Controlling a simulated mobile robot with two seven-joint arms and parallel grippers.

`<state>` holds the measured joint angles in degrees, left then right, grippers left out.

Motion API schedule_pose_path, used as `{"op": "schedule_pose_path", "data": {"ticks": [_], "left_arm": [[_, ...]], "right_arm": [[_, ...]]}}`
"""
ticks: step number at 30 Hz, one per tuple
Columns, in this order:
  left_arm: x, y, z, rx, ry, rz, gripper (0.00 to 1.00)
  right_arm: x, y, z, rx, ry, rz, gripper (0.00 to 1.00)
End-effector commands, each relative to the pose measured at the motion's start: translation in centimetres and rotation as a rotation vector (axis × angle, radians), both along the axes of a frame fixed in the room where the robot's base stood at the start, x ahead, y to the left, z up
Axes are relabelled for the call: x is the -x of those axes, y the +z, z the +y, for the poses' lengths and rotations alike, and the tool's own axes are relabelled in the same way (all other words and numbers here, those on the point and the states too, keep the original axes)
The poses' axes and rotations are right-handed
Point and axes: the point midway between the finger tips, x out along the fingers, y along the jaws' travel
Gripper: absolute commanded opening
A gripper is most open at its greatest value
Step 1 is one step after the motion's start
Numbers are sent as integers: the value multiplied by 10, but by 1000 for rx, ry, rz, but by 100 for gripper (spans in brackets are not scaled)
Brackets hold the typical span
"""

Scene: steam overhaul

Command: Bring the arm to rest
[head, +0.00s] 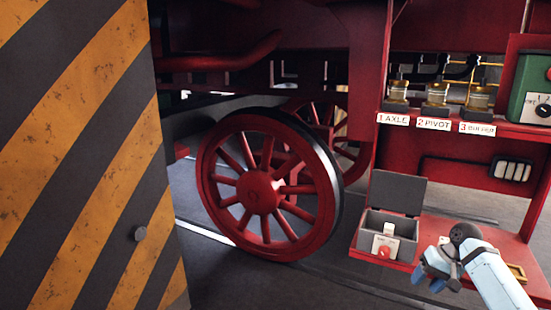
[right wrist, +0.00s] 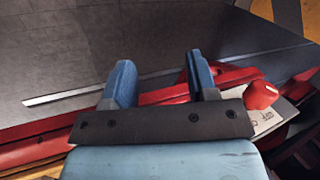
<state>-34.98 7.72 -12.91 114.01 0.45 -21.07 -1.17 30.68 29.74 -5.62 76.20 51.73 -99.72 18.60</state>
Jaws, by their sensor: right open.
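My right arm (head: 485,270) comes in from the lower right in the head view. Its gripper (head: 428,280) hangs in front of the red lower shelf, to the right of a small grey box. In the right wrist view my right gripper (right wrist: 160,72) shows two blue fingers spread apart with nothing between them. Beyond the fingers lie grey floor and a red edge. My left gripper is in neither view.
The open grey box (head: 390,225) with a red knob (head: 384,252) stands close by. The red knob (right wrist: 262,94) also shows in the right wrist view. A large red wheel (head: 262,190) and a striped panel (head: 80,150) stand left. Labelled jars (head: 437,94) sit above.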

Motion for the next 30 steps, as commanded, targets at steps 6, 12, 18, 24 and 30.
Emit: {"op": "schedule_pose_path", "data": {"ticks": [6,12,18,24,30], "left_arm": [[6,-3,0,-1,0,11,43],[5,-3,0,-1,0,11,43],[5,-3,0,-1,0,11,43],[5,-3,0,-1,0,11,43],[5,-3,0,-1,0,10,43]], "right_arm": [[99,-86,87,154,192,-44,53],[199,-114,146,251,316,-122,53],[285,-104,180,325,373,-199,53],[335,-84,191,372,385,-243,53],[370,-63,195,411,382,-271,53]]}}
